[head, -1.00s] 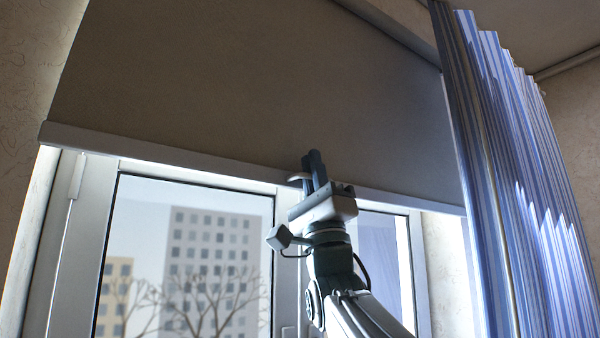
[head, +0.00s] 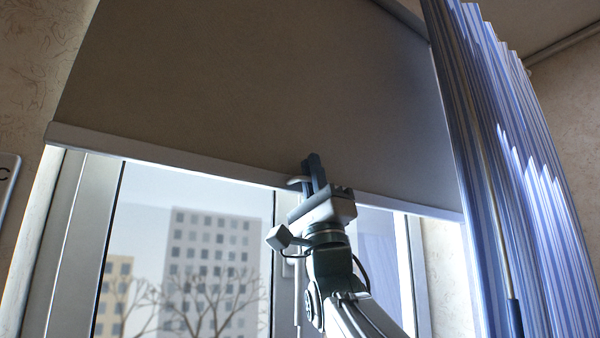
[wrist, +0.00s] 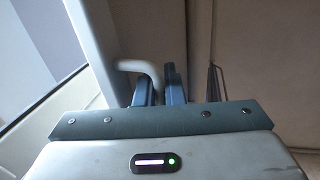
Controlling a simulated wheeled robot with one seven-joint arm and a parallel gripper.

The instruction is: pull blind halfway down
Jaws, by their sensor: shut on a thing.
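The blind (head: 250,90) is a plain grey-brown sheet covering the upper part of the window. My gripper (head: 312,170) is shut on the handle in front of the bar. In the wrist view my dark gripper fingers (wrist: 160,84) stand close together, and part of the handle is hidden behind them.
A blue striped curtain (head: 500,170) hangs at the right, with a dark-tipped rod (head: 514,315) in front. The window glass (head: 150,240) shows buildings and bare trees. A partly cut-off sign (head: 8,175) is on the left wall. The space left of my arm is clear.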

